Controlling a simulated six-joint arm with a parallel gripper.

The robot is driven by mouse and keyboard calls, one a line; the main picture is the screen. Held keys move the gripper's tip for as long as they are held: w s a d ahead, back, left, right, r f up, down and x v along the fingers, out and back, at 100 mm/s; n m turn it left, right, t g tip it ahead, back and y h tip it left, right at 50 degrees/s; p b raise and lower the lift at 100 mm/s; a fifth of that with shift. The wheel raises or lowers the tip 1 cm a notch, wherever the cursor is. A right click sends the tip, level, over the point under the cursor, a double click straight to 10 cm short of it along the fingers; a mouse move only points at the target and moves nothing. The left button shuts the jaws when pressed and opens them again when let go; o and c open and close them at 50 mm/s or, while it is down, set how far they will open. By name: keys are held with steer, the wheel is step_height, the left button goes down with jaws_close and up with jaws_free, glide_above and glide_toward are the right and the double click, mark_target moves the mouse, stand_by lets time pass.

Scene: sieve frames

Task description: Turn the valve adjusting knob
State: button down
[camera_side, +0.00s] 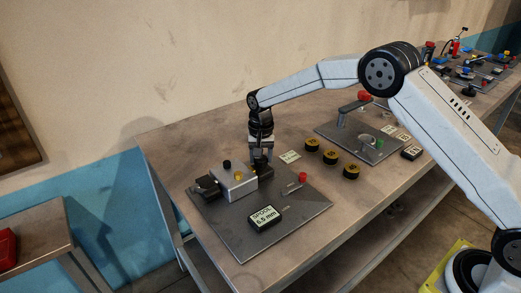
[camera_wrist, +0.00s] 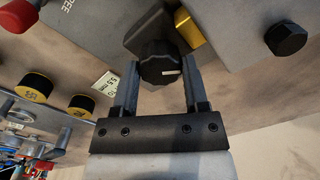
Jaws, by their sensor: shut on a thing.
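The black ribbed adjusting knob (camera_wrist: 158,54) has a white pointer mark on its face and sits between my fingers in the wrist view. My gripper (camera_wrist: 160,64) is shut on it, with one finger on each side. In the side view my gripper (camera_side: 261,158) points straight down at the right end of the pale valve block (camera_side: 238,186). The knob is mostly hidden there by the fingers. A brass fitting (camera_wrist: 189,28) stands close beside the knob in the wrist view.
The block is on a dark plate (camera_side: 230,237) with a "SPOOL 6.5 mm" display (camera_side: 265,218) and a red-ended part (camera_side: 302,177). Several yellow-and-black discs (camera_side: 331,158) lie on the bench to the right. A second plate (camera_side: 373,150) with a lever stands beyond them.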

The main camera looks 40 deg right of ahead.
steer(key=n, duration=0.5)
steer(key=shift+n, duration=0.3)
steer(key=n, duration=0.5)
stand_by(0.4)
steer(key=shift+c, duration=0.5)
jaws_free()
steer(key=shift+r, duration=0.15)
steer(key=shift+r, duration=3.8)
steer(key=shift+s, duration=0.1)
